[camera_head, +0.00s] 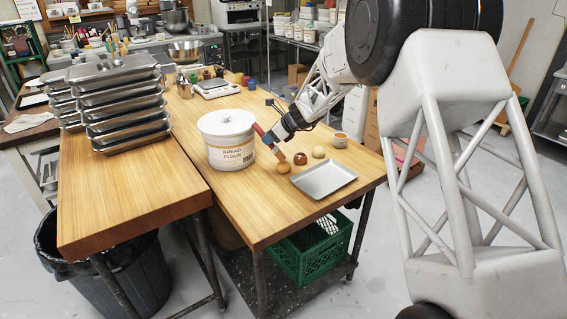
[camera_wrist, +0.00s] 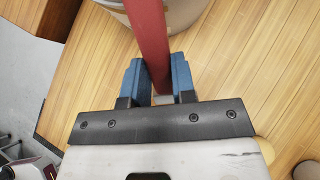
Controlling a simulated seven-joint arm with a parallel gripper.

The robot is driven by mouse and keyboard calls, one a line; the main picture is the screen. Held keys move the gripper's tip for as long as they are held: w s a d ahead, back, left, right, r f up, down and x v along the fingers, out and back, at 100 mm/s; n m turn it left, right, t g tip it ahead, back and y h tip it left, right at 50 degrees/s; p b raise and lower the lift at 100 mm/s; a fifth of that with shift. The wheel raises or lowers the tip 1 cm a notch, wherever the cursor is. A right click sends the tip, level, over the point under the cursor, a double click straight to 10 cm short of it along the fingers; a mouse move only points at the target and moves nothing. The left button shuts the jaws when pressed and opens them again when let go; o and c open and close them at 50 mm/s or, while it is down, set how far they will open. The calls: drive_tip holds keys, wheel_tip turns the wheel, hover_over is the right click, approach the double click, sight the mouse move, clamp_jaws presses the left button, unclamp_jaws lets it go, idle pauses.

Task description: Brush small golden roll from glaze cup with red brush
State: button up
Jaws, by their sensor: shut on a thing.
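My gripper (camera_head: 268,138) is shut on the red brush. Its red handle (camera_wrist: 149,35) runs up between the blue fingers in the wrist view. In the head view the brush's tan lower end (camera_head: 279,156) points down at the small golden roll (camera_head: 283,169), right above it or touching; I cannot tell which. The bristles are hidden in the wrist view. A glossy dark brown roll (camera_head: 301,158) and a pale roll (camera_head: 318,152) lie to the right.
A metal tray (camera_head: 325,180) lies in front of the rolls. A large white flour tub (camera_head: 228,147) stands close left of my gripper. Stacked steel pans (camera_head: 123,104) fill the left table. Bare wood (camera_head: 228,203) lies in front of the tub.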

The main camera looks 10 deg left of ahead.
drive_tip(key=shift+s+a, duration=0.1)
drive_tip(key=shift+s, duration=0.45)
drive_tip(key=shift+w, duration=0.15)
drive_tip(key=shift+w+f, duration=0.1)
drive_tip(key=shift+w, duration=0.65)
drive_tip(key=shift+s, duration=0.15)
idle(0.4)
drive_tip(key=shift+s, duration=0.75)
drive_tip(key=shift+w, duration=0.15)
drive_tip(key=shift+w, duration=0.75)
